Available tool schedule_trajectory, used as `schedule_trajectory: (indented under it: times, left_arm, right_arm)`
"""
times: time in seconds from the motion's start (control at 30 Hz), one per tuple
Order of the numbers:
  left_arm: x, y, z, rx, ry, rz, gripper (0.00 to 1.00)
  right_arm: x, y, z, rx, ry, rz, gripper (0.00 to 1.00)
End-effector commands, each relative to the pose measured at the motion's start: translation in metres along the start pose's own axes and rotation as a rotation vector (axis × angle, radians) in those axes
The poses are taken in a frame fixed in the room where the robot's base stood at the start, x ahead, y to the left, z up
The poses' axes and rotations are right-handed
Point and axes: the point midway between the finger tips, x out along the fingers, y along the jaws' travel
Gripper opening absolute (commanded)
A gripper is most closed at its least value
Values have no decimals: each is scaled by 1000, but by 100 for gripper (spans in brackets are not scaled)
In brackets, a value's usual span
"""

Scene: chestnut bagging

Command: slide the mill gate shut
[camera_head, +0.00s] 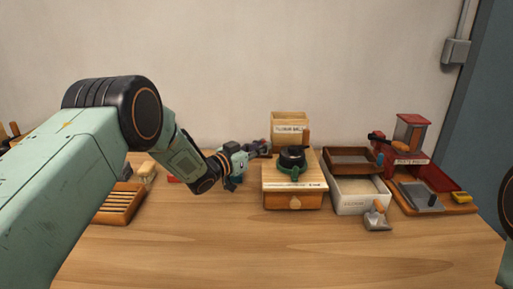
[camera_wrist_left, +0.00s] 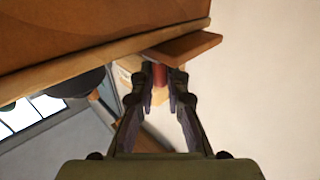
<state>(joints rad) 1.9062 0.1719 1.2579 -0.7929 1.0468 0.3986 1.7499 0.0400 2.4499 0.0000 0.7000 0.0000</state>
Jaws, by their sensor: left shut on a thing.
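The mill appears to be the pale wooden box (camera_head: 295,173) in the middle of the table, with a dark and green round part (camera_head: 291,160) on top and a labelled wooden hopper (camera_head: 289,121) behind. My left gripper (camera_head: 266,148) reaches in from the left to the upper left side of the mill. In the left wrist view, its fingertips (camera_wrist_left: 160,82) are closed around a small reddish piece (camera_wrist_left: 159,73) under a wooden edge (camera_wrist_left: 185,47). I take this piece to be the mill gate's handle; the gate itself is mostly hidden. My right gripper is out of view.
Right of the mill stand a brown tray (camera_head: 352,154), a white bin (camera_head: 358,204) and a metal scoop (camera_head: 376,219). A red machine (camera_head: 398,160) stands further right. A slatted wooden tray (camera_head: 121,205) lies at left. The front of the table (camera_head: 270,255) is clear.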

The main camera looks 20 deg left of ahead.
Motion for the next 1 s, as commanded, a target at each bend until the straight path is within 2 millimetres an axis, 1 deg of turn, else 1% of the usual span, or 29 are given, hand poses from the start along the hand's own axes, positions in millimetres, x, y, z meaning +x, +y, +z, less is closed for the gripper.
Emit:
schedule_trajectory:
  times: [0.03,0.3,0.57,0.67,0.77,0.87,1.0]
  left_arm:
    - [1,2,-1,2,2,6,14]
    - [1,2,-1,2,2,4,37]
    - [0,1,0,1,1,2,37]
    - [-3,0,-1,0,1,2,37]
    - [-11,-1,-1,-1,0,0,37]
    - [-25,0,-1,-2,0,1,37]
    - [-49,-1,-1,-3,1,-1,37]
  right_arm:
    - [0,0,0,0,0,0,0]
    - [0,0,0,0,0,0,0]
    - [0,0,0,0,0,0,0]
    - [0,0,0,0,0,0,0]
    - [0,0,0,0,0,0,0]
    - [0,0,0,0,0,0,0]
    - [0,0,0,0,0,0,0]
